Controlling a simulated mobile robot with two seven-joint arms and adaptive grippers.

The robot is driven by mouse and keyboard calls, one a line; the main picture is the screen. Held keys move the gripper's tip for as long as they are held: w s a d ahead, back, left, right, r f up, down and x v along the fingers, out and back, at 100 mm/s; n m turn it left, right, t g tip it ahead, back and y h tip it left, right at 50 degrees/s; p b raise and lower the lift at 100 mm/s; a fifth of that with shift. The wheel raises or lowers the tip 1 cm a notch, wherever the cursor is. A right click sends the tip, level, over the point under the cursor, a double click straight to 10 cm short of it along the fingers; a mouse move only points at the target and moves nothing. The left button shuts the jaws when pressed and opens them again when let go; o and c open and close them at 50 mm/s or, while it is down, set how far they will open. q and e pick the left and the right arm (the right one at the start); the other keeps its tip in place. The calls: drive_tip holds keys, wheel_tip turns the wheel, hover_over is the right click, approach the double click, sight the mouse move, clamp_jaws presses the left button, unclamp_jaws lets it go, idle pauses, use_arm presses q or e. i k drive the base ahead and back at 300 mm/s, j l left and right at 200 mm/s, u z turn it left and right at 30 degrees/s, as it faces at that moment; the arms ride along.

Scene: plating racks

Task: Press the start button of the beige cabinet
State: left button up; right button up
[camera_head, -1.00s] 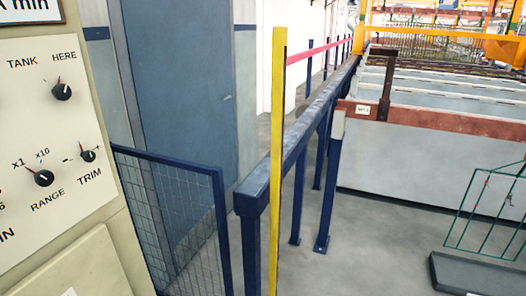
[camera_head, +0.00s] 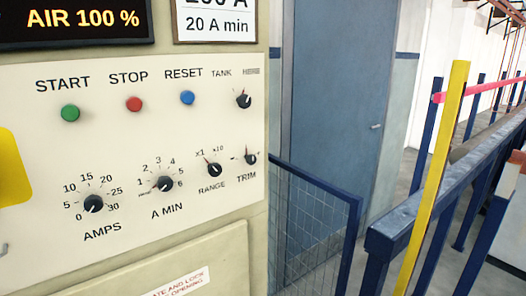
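The beige cabinet (camera_head: 215,252) fills the left of the head view, with a cream control panel (camera_head: 130,152) on its front. The green START button (camera_head: 70,113) is at the panel's upper left, under the word START. To its right are the red STOP button (camera_head: 134,104) and the blue RESET button (camera_head: 187,97). Black knobs for TANK, AMPS (camera_head: 93,204), A MIN (camera_head: 165,183), RANGE (camera_head: 214,170) and TRIM sit around and below them. Neither of my grippers is in view.
A dark display (camera_head: 75,20) reading AIR 100 % is above the panel. A blue mesh fence (camera_head: 310,225) stands right of the cabinet, before a blue-grey door (camera_head: 335,110). A yellow post (camera_head: 432,175) and a blue rail (camera_head: 440,190) are further right.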

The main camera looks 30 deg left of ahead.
sight(70, 113)
drive_tip(key=k+u, duration=0.1)
drive_tip(key=u, duration=1.65)
